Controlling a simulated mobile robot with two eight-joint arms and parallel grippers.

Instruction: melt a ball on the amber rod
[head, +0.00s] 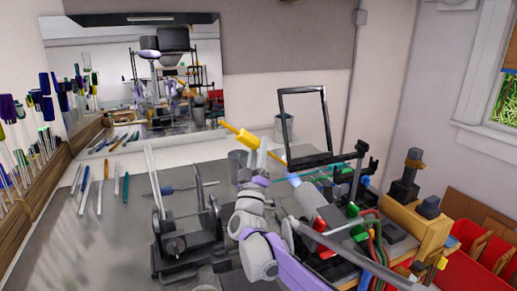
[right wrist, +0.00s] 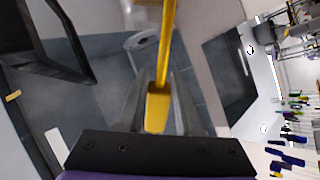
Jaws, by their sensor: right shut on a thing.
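My right gripper (head: 262,165) is shut on the amber rod (head: 247,137), above the bench near its middle. The rod sticks out up and to the left. In the right wrist view, its thick yellow end (right wrist: 157,108) sits between the fingers and a thinner length (right wrist: 167,45) runs to the top edge, where the far end is cut off. The torch (head: 311,198) stands right of the gripper, with a bluish glow (head: 292,180) at its mouth. The rod is apart from this glow. No ball shows on the visible rod. My left gripper is not in view.
A dark stand with uprights (head: 185,243) is left of my arm. Loose rods (head: 99,195) lie on the bench's left. A black frame (head: 305,122) stands behind the torch, a grey cup (head: 237,158) beside the gripper. Hoses and red bins (head: 470,235) crowd the right.

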